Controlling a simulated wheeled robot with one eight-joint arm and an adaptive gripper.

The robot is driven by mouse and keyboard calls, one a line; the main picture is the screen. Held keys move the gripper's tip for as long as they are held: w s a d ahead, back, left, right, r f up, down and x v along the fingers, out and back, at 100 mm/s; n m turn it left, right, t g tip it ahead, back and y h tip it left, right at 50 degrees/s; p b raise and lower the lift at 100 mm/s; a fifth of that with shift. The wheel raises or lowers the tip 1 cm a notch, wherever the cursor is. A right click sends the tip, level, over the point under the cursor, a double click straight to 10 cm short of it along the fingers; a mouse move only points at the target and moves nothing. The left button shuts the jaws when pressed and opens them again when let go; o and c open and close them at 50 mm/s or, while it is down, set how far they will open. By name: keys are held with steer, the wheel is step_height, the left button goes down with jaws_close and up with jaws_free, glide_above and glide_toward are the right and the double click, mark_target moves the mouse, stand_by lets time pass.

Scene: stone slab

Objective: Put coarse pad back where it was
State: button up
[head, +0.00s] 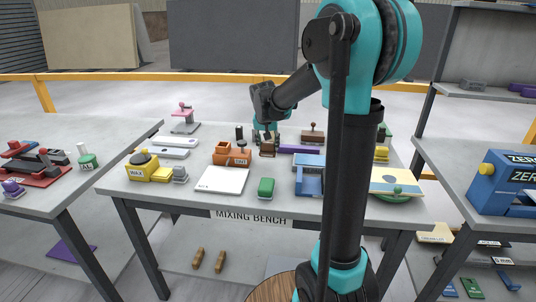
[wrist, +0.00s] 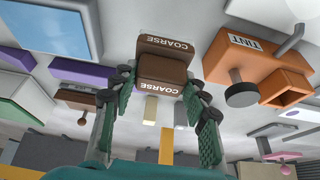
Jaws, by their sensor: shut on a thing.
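The coarse pad (wrist: 160,72) is a brown block marked COARSE, between my gripper's fingertips (wrist: 158,84) in the wrist view. A second brown face with the same word (wrist: 165,46) shows just beyond it; I cannot tell whether it is a separate piece. In the head view the brown pad (head: 267,150) is at the back middle of the mixing bench (head: 205,207), under my gripper (head: 265,138). My gripper is shut on the pad. Whether the pad touches the bench is hard to tell.
Orange TINT boxes (head: 240,158) stand close left of the pad. A purple bar (head: 300,149) and a brown block with a knob (head: 312,135) are to its right.

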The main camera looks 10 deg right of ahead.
mark_target(268, 151)
steer(key=shift+f, duration=2.2)
steer(key=o, duration=1.1)
steer(key=shift+f, duration=0.1)
steer(key=v, duration=1.2)
